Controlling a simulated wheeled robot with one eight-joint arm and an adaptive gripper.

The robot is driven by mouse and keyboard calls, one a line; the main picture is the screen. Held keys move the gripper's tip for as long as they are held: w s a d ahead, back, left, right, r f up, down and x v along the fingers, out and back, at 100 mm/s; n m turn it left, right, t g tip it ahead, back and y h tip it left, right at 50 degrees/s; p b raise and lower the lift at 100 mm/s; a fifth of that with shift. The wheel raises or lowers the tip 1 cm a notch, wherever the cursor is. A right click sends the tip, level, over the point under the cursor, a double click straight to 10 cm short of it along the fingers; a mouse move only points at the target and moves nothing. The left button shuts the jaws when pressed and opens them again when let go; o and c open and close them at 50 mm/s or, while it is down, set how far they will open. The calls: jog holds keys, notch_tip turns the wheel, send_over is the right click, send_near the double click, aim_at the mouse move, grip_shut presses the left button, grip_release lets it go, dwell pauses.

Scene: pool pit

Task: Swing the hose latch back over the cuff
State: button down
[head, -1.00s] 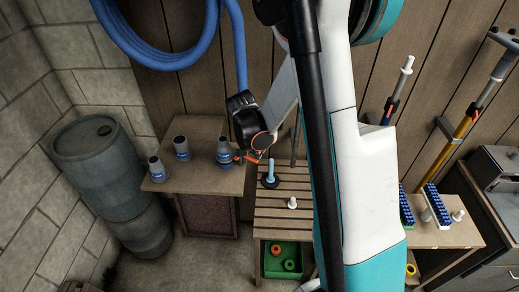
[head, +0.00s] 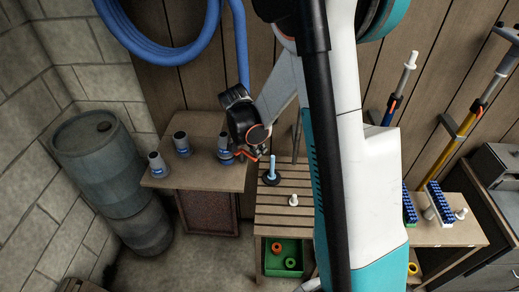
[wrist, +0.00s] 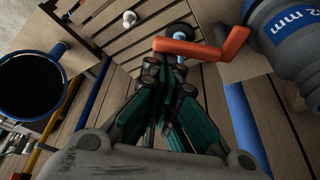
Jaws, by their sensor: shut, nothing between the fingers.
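The cuff (wrist: 293,38) is a grey-blue ribbed piece with a blue band marked "2 mm", at the upper right of the wrist view. In the head view the cuff (head: 224,146) stands on the wooden cabinet top, partly behind my wrist. The orange-red latch (wrist: 205,48) sticks out sideways from the cuff, not over it.
Two similar grey pieces (head: 181,144) stand left on the cabinet top (head: 205,182). A slatted bench (head: 275,219) holds a light-blue peg (head: 272,168) and a white knob (head: 293,200). A blue hose (head: 238,50) hangs behind. A barrel (head: 105,175) stands left.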

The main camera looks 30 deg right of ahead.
aim_at(254, 157)
jog(key=a+m+b, duration=0.1)
jog(key=m, duration=0.1)
jog(key=s+a+m+g+b, duration=0.1)
jog(key=m, duration=0.1)
jog(key=shift+a+f+m+g, duration=0.1)
jog(key=shift+a+m+g, duration=0.15)
jog(key=shift+m+g, duration=0.05)
jog(key=shift+s+a+b, duration=0.2)
jog(key=shift+a+b, duration=0.15)
jog(key=shift+a, duration=0.4)
jog(key=shift+w+d, duration=0.1)
jog(key=shift+w+d, duration=0.4)
jog(key=shift+w, duration=0.15)
jog(key=shift+d, duration=0.25)
notch_tip(254, 157, up, 10)
jog(key=p, duration=0.1)
jog(key=shift+s+f, duration=0.15)
